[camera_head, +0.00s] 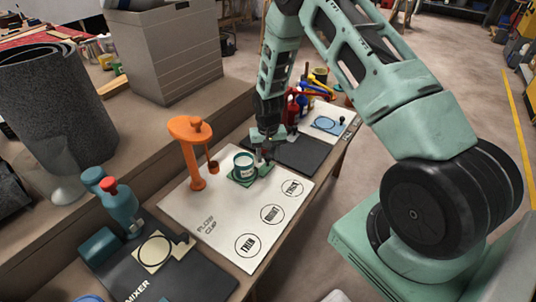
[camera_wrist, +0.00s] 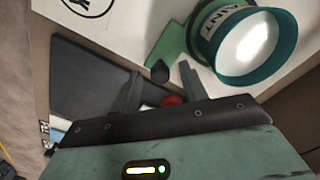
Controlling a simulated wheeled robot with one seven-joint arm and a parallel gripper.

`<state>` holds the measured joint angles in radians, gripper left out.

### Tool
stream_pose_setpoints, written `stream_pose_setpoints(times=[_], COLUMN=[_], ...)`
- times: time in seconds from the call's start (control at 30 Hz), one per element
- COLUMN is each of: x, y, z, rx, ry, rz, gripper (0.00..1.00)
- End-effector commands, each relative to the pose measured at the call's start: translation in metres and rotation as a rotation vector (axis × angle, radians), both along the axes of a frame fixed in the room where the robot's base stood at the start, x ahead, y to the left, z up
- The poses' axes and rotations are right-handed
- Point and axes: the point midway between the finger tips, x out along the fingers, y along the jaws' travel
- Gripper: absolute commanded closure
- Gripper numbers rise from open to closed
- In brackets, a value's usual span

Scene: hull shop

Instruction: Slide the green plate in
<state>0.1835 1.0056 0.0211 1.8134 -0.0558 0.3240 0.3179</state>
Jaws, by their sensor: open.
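The green plate (camera_head: 241,182) lies on a white board (camera_head: 220,219), beside the orange stand (camera_head: 192,150). A teal paint can (camera_head: 244,166) stands upright on it. In the wrist view the plate (camera_wrist: 166,46) shows partly beneath the can (camera_wrist: 245,42), with a dark knob (camera_wrist: 160,71) at its near corner. My gripper (camera_head: 264,157) is at the plate's far right side in the head view. In the wrist view its open fingers (camera_wrist: 160,77) stand on either side of the knob, with gaps visible. I cannot tell if they touch it.
The white board carries a flow cup label and circles marked thin, right and thick; its front right is clear. A blue mixer (camera_head: 118,208) stands front left.

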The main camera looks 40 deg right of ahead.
Motion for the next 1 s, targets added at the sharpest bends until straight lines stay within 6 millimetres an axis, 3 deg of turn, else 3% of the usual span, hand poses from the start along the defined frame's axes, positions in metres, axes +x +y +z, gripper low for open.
stream_pose_setpoints(times=[0.2,0.37,0.57,0.67,1.0], x=[0.000,0.000,-0.001,-0.007,-0.037], y=[0.000,0.000,0.005,0.022,0.106], z=[0.000,0.000,0.001,0.001,0.002], rx=[0.000,0.000,0.000,0.000,0.000], ry=[-0.001,-0.001,0.000,0.001,-0.001], rz=[0.000,0.000,0.002,0.007,0.007], gripper=[0.57,0.99,1.00,1.00,1.00])
